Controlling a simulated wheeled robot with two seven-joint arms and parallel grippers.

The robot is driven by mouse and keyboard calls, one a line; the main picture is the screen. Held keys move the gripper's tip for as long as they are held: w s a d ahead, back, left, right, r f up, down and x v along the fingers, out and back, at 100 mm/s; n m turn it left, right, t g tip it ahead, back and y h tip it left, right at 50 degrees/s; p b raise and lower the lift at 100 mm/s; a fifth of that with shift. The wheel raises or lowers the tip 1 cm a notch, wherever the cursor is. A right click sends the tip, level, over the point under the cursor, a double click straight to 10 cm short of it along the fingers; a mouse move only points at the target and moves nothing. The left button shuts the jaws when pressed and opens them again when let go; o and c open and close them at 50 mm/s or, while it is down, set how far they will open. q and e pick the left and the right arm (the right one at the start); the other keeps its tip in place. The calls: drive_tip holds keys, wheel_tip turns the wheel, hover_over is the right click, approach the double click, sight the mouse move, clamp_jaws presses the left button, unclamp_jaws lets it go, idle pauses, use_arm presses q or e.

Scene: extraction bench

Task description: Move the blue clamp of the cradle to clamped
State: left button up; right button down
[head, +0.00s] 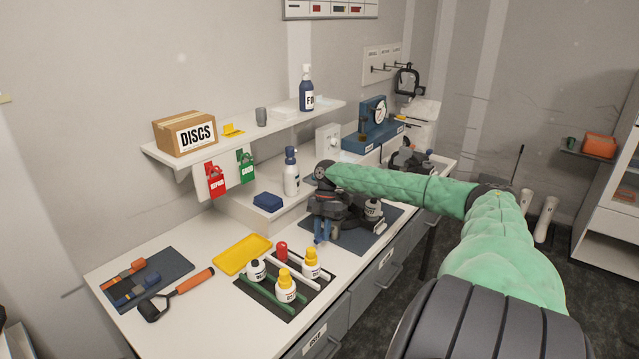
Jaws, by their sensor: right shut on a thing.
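The right arm, in a green sleeve, reaches from the right over the bench. My right gripper (324,222) points down at the front left of the cradle and is shut on a blue part, which looks like the blue clamp (321,238). The cradle (350,216) is dark and stands on a blue-grey mat (372,237). A small white bottle (373,207) sits in or against it. My arm and gripper hide much of the cradle, and the clamp's exact position cannot be told. My left gripper is not in view.
Several bottles stand on a dark rack mat (247,291) in front. A yellow tray (242,254), a blue block (268,202) and a white pump bottle (291,172) are to the left. A shelf (290,121) overhangs the back.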

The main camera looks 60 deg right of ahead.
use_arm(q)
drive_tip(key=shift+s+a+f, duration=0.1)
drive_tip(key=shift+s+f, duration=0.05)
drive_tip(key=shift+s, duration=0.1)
use_arm(e)
drive_tip(key=shift+s+f, duration=0.1)
drive_tip(key=c, duration=1.2)
unclamp_jaws()
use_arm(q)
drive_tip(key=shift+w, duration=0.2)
use_arm(e)
drive_tip(key=shift+d+r, duration=0.15)
drive_tip(key=shift+r, duration=0.2)
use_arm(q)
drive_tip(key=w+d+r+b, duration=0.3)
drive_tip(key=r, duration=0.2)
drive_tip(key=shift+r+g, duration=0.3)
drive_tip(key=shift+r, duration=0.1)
use_arm(e)
drive_tip(key=v, duration=0.7)
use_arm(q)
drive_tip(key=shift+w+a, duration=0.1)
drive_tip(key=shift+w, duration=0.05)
